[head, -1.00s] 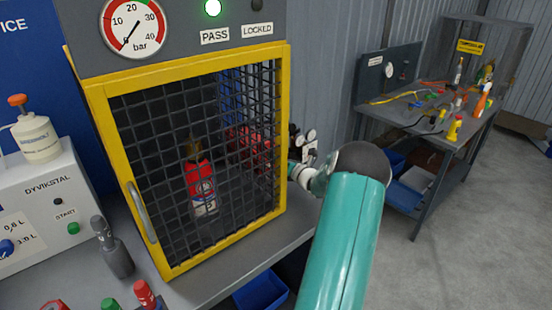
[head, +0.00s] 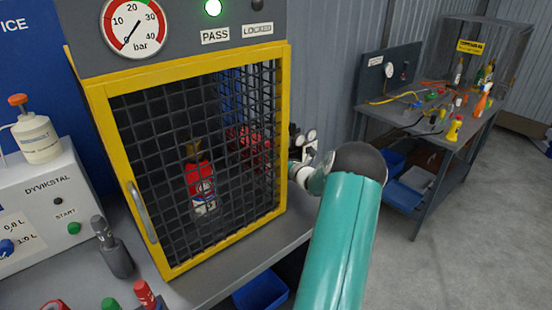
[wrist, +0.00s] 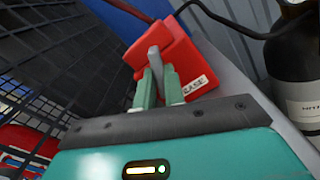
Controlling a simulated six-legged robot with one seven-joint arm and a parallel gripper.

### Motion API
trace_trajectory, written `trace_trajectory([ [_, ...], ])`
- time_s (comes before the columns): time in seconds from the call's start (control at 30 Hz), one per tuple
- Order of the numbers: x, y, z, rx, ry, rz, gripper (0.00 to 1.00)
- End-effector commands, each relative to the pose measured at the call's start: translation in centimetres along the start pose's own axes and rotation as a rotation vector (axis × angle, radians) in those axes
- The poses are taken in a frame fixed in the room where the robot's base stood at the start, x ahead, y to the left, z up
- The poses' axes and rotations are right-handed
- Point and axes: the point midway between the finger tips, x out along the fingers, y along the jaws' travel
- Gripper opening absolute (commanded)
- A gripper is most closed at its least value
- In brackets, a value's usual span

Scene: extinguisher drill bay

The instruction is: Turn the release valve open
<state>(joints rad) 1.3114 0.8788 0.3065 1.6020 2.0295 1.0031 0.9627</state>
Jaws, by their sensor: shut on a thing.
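The release valve is a red block (wrist: 178,50) with a label partly reading "EASE" and a grey lever handle (wrist: 154,60), seen in the wrist view. My gripper (wrist: 160,88) is shut on the lever, with one teal finger on each side of it. In the head view my wrist is beside the right side of the yellow-framed cage (head: 180,262), and my fingertips and the valve are hidden or too small to make out.
A red extinguisher (head: 200,182) stands inside the mesh cage. A dark cylinder (wrist: 296,60) stands right of the valve. A cluttered workbench (head: 430,120) is farther right.

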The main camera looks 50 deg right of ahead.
Motion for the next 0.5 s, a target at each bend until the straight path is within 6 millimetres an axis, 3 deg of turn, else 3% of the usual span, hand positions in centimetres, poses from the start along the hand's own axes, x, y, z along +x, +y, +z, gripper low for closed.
trace_trajectory([
  [0.5,0.05,0.00,0.00,-0.344,0.001,0.001,0.00],
])
